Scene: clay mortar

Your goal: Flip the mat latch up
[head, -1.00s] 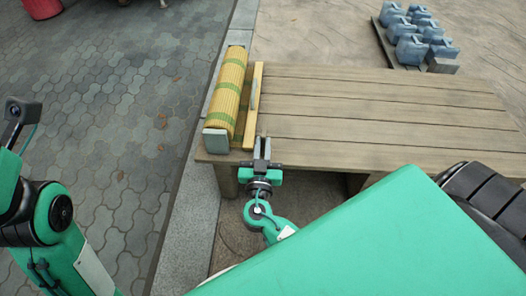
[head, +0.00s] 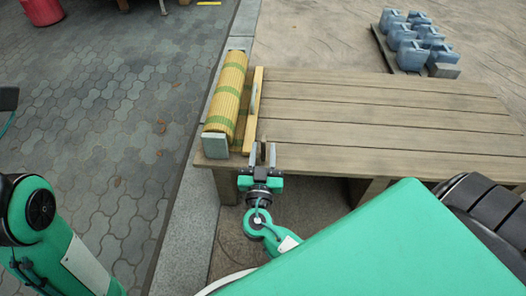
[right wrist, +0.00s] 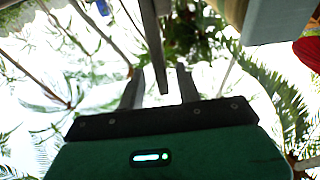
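The rolled yellow mat with green stripes (head: 226,92) lies in a holder with grey end blocks at the left end of the wooden table (head: 370,112). A yellow wooden rail (head: 251,125) runs along its right side, with a small grey plate (head: 254,97), perhaps the latch. My right gripper (head: 263,155) is open at the table's front edge, just right of the rail's near end. In the right wrist view its fingers (right wrist: 158,88) stand apart, with a grey bar (right wrist: 155,45) showing between them; contact cannot be told.
Several blue-grey jugs (head: 408,45) stand on a dark pallet at the back right. The table top right of the rail is clear. Stone paving and a kerb lie to the left, with a red container (head: 42,11) far off.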

